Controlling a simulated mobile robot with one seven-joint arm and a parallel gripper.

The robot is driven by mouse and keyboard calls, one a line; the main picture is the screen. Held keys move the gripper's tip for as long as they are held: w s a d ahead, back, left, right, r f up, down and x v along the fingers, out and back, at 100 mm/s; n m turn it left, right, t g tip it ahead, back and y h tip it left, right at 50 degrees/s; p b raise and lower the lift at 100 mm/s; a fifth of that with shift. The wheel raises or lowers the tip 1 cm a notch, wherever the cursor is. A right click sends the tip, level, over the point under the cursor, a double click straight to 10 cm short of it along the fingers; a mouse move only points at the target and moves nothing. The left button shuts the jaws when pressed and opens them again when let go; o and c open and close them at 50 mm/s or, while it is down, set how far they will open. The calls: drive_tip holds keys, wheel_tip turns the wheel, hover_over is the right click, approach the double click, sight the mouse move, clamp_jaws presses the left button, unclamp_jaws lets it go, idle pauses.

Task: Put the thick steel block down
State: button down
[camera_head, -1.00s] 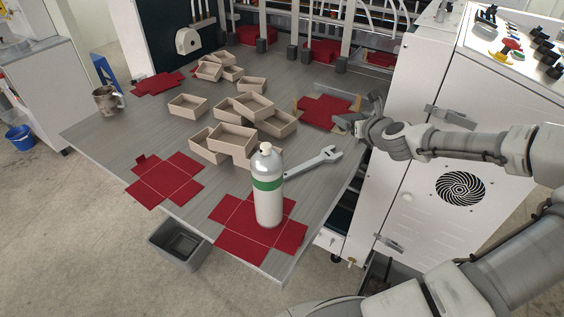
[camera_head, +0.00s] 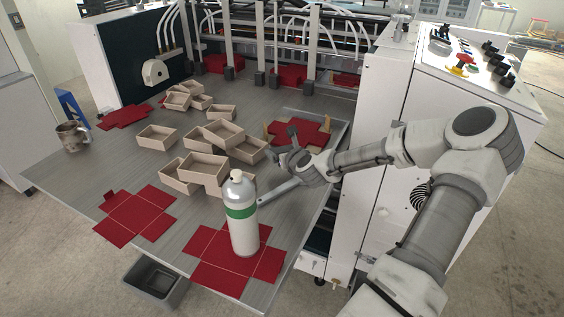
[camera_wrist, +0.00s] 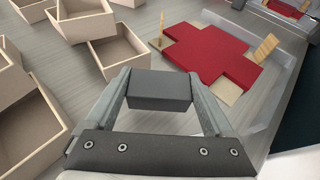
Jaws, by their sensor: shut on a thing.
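The thick steel block (camera_wrist: 160,90) is a dark grey block held between the two fingers of my gripper (camera_wrist: 160,97) in the wrist view. The gripper is shut on it, with grey tabletop behind it. In the head view my gripper (camera_head: 287,150) is over the right part of the table (camera_head: 85,188), beside a red cross-shaped blank (camera_head: 310,131). The block is too small to make out clearly there. Whether it touches the table I cannot tell.
Several open tan boxes (camera_head: 207,168) lie left of my gripper. A white bottle with a green band (camera_head: 242,225) stands on a red blank (camera_head: 208,249) near the front edge. A wrench (camera_head: 280,192) lies partly hidden under my arm. A white machine cabinet (camera_head: 385,95) stands right.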

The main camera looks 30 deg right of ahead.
drive_tip(key=shift+f, duration=1.9)
drive_tip(key=shift+f+b, duration=0.2)
drive_tip(key=shift+b, duration=0.15)
drive_tip(key=shift+c, duration=0.5)
unclamp_jaws()
drive_tip(key=shift+o, duration=0.5)
drive_tip(key=shift+r, duration=0.1)
